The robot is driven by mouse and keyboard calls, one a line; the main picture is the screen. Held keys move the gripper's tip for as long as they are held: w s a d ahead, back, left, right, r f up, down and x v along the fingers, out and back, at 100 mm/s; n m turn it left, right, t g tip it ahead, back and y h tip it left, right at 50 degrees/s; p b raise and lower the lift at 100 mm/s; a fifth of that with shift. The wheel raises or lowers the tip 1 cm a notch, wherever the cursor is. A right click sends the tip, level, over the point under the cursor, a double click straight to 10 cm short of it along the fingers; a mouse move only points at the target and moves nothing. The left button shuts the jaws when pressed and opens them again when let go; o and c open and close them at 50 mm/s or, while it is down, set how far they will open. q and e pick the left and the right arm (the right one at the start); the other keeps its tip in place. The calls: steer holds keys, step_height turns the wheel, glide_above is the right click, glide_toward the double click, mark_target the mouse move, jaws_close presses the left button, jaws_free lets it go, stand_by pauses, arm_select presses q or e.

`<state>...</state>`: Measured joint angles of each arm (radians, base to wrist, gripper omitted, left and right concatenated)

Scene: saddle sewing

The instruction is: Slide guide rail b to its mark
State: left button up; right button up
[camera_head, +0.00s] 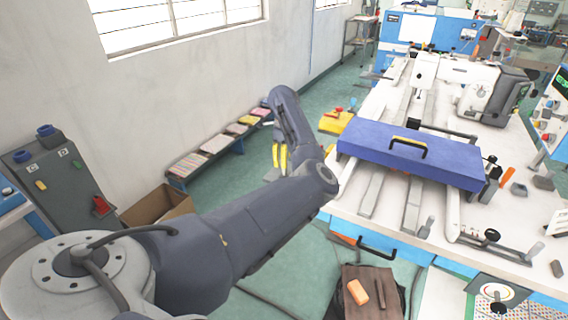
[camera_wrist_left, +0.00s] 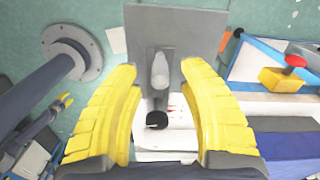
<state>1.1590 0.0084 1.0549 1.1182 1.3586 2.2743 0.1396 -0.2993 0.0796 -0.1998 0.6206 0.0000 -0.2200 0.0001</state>
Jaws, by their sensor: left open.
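My left gripper (camera_head: 280,157) hangs beside the work table, left of it and well apart from it. In the left wrist view its two yellow fingers (camera_wrist_left: 160,75) are spread with nothing held between them. On the white table (camera_head: 520,222), grey rails (camera_head: 412,203) and a white rail (camera_head: 453,207) run lengthwise, partly hidden under a blue cover. I cannot tell which one is guide rail b, and I can make out no mark.
A yellow box (camera_head: 336,122) with knobs is left of the table. A brown stool (camera_head: 352,311) bearing an orange block stands in front. A low bench (camera_head: 215,160) lines the wall.

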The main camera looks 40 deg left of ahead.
arm_select(q)
steer(key=shift+f, duration=1)
jaws_close()
